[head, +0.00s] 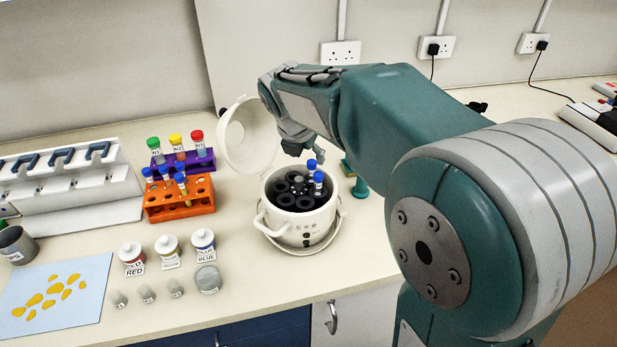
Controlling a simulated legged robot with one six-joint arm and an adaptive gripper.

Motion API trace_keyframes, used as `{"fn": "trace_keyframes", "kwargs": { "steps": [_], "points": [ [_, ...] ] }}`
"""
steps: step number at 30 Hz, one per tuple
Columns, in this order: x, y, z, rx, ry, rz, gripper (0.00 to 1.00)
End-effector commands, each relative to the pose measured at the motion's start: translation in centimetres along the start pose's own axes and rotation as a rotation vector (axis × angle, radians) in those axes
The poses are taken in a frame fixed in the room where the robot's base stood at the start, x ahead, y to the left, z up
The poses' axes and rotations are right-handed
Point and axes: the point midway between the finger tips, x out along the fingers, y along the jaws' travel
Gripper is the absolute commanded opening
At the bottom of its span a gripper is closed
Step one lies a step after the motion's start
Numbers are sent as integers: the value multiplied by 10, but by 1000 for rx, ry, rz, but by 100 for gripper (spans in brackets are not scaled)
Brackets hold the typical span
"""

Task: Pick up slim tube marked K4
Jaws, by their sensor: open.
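Slim blue-capped tubes stand in two places, and I cannot read a K4 mark on any of them. Two of them, a rear tube (312,166) and a front tube (318,182), stand upright in the black rotor of the open white centrifuge (287,228). Other slim tubes with blue caps (148,174) stand in the orange rack (190,207) to the left. My gripper (306,149) is open, just above and behind the two centrifuge tubes. It looks empty, and its fingers are partly hidden by my wrist.
The centrifuge's raised lid (248,140) stands close left of my gripper. A purple rack (196,162) holds tubes with green, yellow and red caps. Labelled jars (132,258) stand in front. A teal and tan object (358,185) stands right of the centrifuge.

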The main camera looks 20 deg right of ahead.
Motion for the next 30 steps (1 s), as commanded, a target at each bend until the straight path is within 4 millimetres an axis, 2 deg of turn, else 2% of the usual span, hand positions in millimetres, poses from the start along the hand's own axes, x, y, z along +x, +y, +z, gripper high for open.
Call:
{"fn": "trace_keyframes", "kwargs": {
  "steps": [3,7,10,17,18,23,30],
  "points": [
    [21,0,1,1,4,-4,72],
    [39,1,1,1,3,-3,72],
    [45,2,0,1,1,-2,72],
    [46,2,0,1,0,-1,72],
    [46,2,0,1,1,-1,54],
    [46,2,0,1,1,-1,12],
    [46,2,1,1,1,-2,9]
  ]
}}
